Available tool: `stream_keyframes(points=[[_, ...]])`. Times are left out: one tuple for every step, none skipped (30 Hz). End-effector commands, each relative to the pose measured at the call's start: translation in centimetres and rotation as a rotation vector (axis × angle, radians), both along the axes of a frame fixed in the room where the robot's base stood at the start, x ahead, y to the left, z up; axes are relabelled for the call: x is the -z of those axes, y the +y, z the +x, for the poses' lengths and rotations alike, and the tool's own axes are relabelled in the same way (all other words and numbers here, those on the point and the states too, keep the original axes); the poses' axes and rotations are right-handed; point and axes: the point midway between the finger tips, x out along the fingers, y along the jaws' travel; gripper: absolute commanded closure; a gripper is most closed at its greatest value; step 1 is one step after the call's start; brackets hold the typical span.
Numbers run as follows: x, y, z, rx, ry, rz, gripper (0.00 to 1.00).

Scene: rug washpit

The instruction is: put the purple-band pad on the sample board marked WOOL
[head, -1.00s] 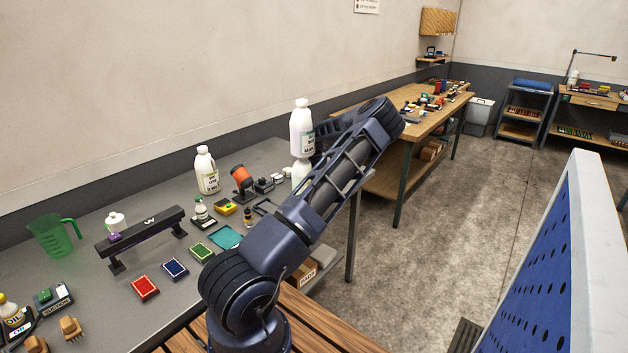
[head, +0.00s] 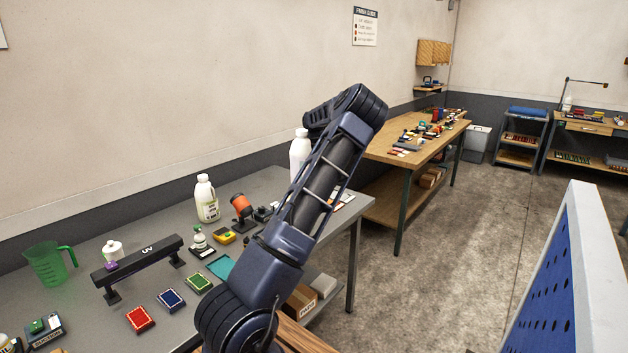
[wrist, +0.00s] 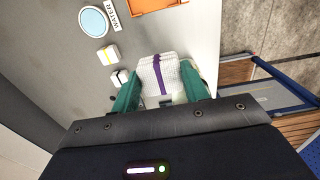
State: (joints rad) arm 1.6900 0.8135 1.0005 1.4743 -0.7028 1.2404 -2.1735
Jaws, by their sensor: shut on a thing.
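My gripper (wrist: 162,95) shows in the wrist view, with its green fingers shut on a white pad with a purple band, the purple-band pad (wrist: 172,72). The pad is held between the fingers, above or near the grey table (wrist: 190,25); the gap to it cannot be told. In the head view my arm's upper links hide the gripper and the pad. I cannot make out a sample board marked WOOL in either view.
In the wrist view a yellow-band pad (wrist: 108,54) and a dark-band pad (wrist: 119,77) lie beside the held pad. A round blue dish (wrist: 93,21) stands by a WATER label (wrist: 113,14). In the head view, bottles (head: 206,198), a UV lamp bar (head: 140,262) and coloured blocks (head: 140,319) occupy the grey bench.

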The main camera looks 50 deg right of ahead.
Motion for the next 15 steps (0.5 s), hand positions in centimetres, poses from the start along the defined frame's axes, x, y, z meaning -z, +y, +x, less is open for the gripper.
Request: stream_keyframes(points=[[-0.5,0.0,0.0,0.0,0.0,-0.002,0.77],[-0.7,0.0,0.0,0.0,0.0,-0.002,0.77],[-1.0,0.0,0.0,0.0,0.0,-0.002,0.77],[-1.1,0.0,0.0,0.0,0.0,-0.002,0.77],[-1.2,0.0,0.0,0.0,0.0,-0.001,0.77],[-1.3,0.0,0.0,0.0,0.0,-0.001,0.77],[-1.4,0.0,0.0,0.0,0.0,-0.001,0.77],[-1.4,0.0,0.0,0.0,0.0,0.0,0.77],[-1.4,0.0,0.0,0.0,0.0,0.0,0.77],[-1.4,0.0,0.0,0.0,0.0,0.0,0.77],[-1.4,0.0,0.0,0.0,0.0,0.0,0.77],[-1.6,0.0,0.0,0.0,0.0,-0.001,0.77],[-1.7,0.0,0.0,0.001,0.0,-0.001,0.77],[-2.0,0.0,0.0,0.001,0.0,-0.001,0.77],[-2.4,0.0,0.0,0.001,0.0,-0.002,0.77]])
